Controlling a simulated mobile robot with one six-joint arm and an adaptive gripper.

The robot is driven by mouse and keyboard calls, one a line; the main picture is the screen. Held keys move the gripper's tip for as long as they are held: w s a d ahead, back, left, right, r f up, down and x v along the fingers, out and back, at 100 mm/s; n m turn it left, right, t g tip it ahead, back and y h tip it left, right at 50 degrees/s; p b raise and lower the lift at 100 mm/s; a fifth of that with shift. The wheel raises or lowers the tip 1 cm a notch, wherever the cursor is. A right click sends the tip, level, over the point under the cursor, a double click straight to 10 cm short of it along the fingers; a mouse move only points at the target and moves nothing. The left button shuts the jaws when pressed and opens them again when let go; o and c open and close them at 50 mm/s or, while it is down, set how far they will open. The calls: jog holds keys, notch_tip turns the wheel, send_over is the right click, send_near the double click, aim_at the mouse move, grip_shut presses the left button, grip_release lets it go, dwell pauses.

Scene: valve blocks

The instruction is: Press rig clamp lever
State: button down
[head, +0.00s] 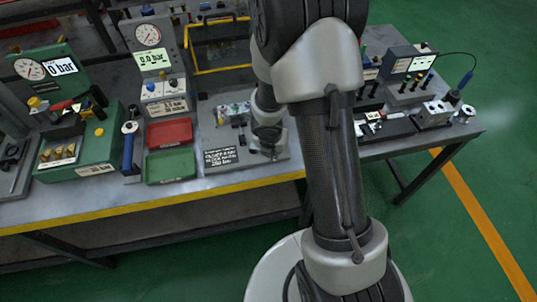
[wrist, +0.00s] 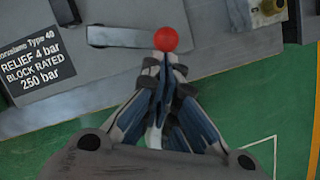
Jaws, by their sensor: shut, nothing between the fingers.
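The clamp lever (wrist: 122,37) is a grey bar with a red ball knob (wrist: 166,39) at its right end, seen at the top of the wrist view. My gripper (wrist: 165,62) is shut and empty. Its fingertips appear right at the lower edge of the red knob; whether they touch it I cannot tell. In the head view my gripper (head: 268,152) is over the rig's base plate (head: 232,122), and my arm hides much of the rig. A black label plate (wrist: 42,50) reading "RELIEF 4 bar, BLOCK RATED 250 bar" lies left of the lever.
Red (head: 169,132) and green (head: 171,165) trays lie left of the rig on the grey table (head: 110,205). A green test unit (head: 80,140) stands further left.

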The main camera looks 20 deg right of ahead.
jog(key=d+n, duration=0.1)
jog(key=w+n, duration=0.1)
jog(key=shift+w+d+n+y+p, duration=0.15)
jog(key=shift+d+n+y+p, duration=0.15)
jog(key=shift+d+n+p, duration=0.1)
jog(key=shift+w+d, duration=0.25)
jog(key=shift+w, duration=0.1)
dwell(0.4)
